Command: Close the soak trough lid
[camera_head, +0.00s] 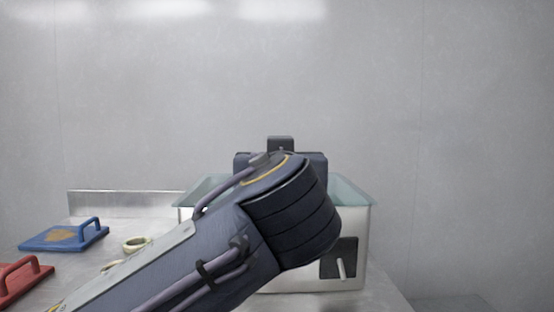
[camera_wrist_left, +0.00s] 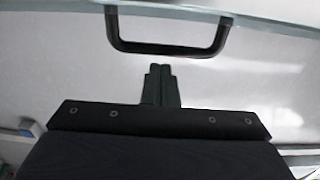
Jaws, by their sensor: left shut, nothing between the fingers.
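The soak trough (camera_head: 300,280) is a pale metal box with a teal, glassy top edge (camera_head: 358,197), standing behind my left arm in the head view. A dark plate with a pale lever (camera_head: 340,262) is on its front. In the left wrist view a dark bar handle (camera_wrist_left: 167,47) is fixed to a pale edge above a light grey panel (camera_wrist_left: 60,70), seemingly the lid. I cannot tell how far the lid is open. My left gripper (camera_wrist_left: 160,85) is shut and empty, its fingertips a little below the handle in that view, apart from it. My arm hides much of the trough.
A blue board with a handle (camera_head: 65,236) and a red one (camera_head: 22,280) lie on the metal table (camera_head: 105,258) at the left. A pale ring (camera_head: 136,243) lies between them and the trough. A low metal upstand (camera_head: 125,203) runs behind; a grey wall is beyond.

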